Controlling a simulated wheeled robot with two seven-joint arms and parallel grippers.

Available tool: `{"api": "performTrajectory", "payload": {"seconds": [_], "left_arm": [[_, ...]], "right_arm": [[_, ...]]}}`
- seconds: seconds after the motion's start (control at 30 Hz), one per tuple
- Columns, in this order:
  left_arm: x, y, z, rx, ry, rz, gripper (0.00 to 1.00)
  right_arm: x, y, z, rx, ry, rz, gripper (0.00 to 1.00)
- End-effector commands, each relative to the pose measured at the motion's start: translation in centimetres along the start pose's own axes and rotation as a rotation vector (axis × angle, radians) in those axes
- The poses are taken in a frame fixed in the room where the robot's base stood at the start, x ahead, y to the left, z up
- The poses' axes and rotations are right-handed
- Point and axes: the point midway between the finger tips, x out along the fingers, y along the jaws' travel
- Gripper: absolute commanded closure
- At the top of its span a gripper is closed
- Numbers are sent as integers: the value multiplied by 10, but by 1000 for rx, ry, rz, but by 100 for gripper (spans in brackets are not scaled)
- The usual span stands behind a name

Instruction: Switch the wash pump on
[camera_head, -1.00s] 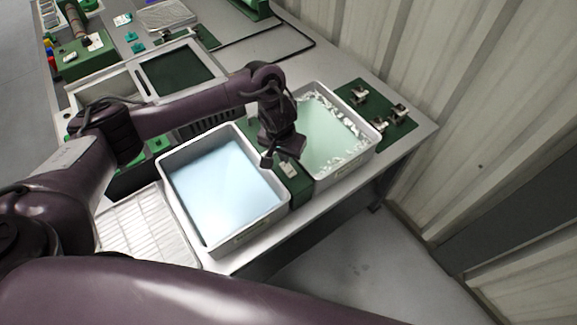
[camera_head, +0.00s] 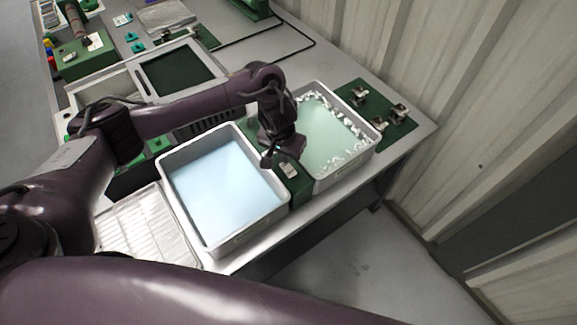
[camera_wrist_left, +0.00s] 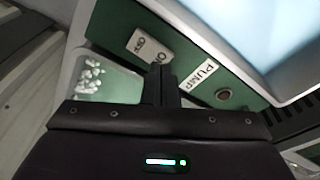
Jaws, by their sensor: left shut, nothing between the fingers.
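The pump switch (camera_head: 289,170) is a small pale rocker on a dark green box (camera_head: 300,190) between two basins. In the left wrist view the rocker (camera_wrist_left: 150,47) carries ON and OFF lettering, and a PUMP label (camera_wrist_left: 204,73) sits beside it. A dull red round lamp or button (camera_wrist_left: 225,95) is beyond the label; I cannot tell if it is lit. My left gripper (camera_head: 268,160) is shut and empty, over the box near the rocker. Its fingertips (camera_wrist_left: 160,70) show close to the rocker's edge; I cannot tell whether they touch. My right gripper is out of view.
The basin with blue liquid (camera_head: 246,239) is left of the box; the basin with green liquid and white bits (camera_head: 349,174) is right. A green mat with metal clips (camera_head: 398,130) lies farther right. A pale rack (camera_head: 150,232) sits at left. A corrugated wall (camera_head: 470,130) stands behind.

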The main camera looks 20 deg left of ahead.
Motion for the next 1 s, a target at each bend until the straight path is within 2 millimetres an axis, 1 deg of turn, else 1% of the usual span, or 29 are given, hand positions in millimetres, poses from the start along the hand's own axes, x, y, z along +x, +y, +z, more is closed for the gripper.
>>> {"api": "performTrajectory", "payload": {"seconds": [1.0], "left_arm": [[16,0,2,1,0,0,100]], "right_arm": [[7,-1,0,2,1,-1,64]]}}
